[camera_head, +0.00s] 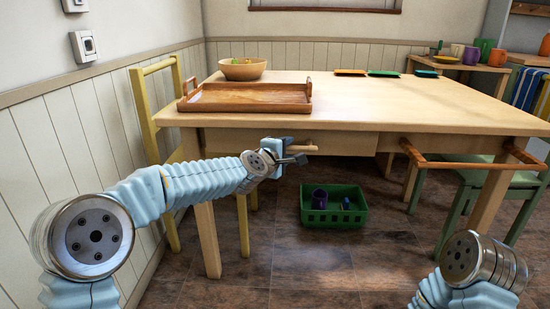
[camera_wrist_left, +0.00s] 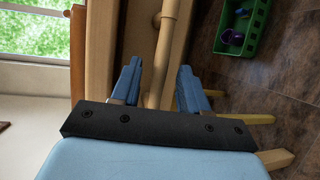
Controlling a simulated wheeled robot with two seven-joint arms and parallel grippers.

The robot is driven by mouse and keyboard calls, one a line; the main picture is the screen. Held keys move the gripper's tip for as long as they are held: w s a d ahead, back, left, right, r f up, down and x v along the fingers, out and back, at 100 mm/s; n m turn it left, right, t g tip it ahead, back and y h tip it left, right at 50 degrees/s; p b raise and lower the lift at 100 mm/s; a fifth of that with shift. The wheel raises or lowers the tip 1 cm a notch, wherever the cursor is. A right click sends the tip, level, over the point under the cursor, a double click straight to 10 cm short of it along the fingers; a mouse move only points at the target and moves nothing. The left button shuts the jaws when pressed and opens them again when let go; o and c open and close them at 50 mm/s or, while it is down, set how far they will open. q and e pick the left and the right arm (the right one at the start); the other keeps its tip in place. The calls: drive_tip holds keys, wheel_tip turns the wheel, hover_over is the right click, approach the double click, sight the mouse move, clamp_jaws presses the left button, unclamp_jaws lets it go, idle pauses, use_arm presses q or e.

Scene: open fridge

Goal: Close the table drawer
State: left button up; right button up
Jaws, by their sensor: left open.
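The wooden table (camera_head: 400,100) has a drawer (camera_head: 340,142) under its front edge; how far it stands out is hard to tell. A pale bar handle (camera_head: 303,148) runs along the drawer front. My left gripper (camera_head: 292,152) is at this handle, below the table edge. In the left wrist view, the handle (camera_wrist_left: 166,45) runs between the two blue fingers of my left gripper (camera_wrist_left: 159,72), which are apart with gaps beside the bar. The drawer front (camera_wrist_left: 138,40) shows to the left of the handle there. My right gripper is out of view.
A green basket (camera_head: 334,212) with purple cups stands on the floor under the table. A wooden tray (camera_head: 245,97) and a bowl (camera_head: 242,69) are on the tabletop. A yellow chair (camera_head: 145,110) stands left, a green chair (camera_head: 465,190) right. The floor in front is clear.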

use_arm(q)
drive_tip(key=b+v, duration=0.1)
drive_tip(key=v, duration=1)
drive_tip(key=shift+s+a, duration=0.15)
drive_tip(key=shift+s, duration=0.05)
drive_tip(key=s+a+f+m+g+y, duration=0.1)
drive_tip(key=s+f+m+g, duration=0.15)
drive_tip(key=f, duration=1.05)
drive_tip(key=s+a+f+m+g, duration=0.2)
drive_tip(key=s+f+g, duration=0.15)
drive_tip(key=f, duration=0.85)
drive_tip(key=s+a+f+m+g+y, duration=0.1)
drive_tip(key=s+f+m+g, duration=0.15)
drive_tip(key=f, duration=1.05)
drive_tip(key=s+a+f+m+g, duration=0.1)
drive_tip(key=s+f+m+g, duration=0.2)
drive_tip(key=s+f, duration=0.65)
drive_tip(key=s+a+f+m+g, duration=0.25)
drive_tip(key=s+f, duration=0.35)
drive_tip(key=s, duration=0.6)
wheel_tip(320, 180, up, 13)
drive_tip(key=s+d+p, duration=0.1)
drive_tip(key=p, duration=1.2)
drive_tip(key=shift+d, duration=0.25)
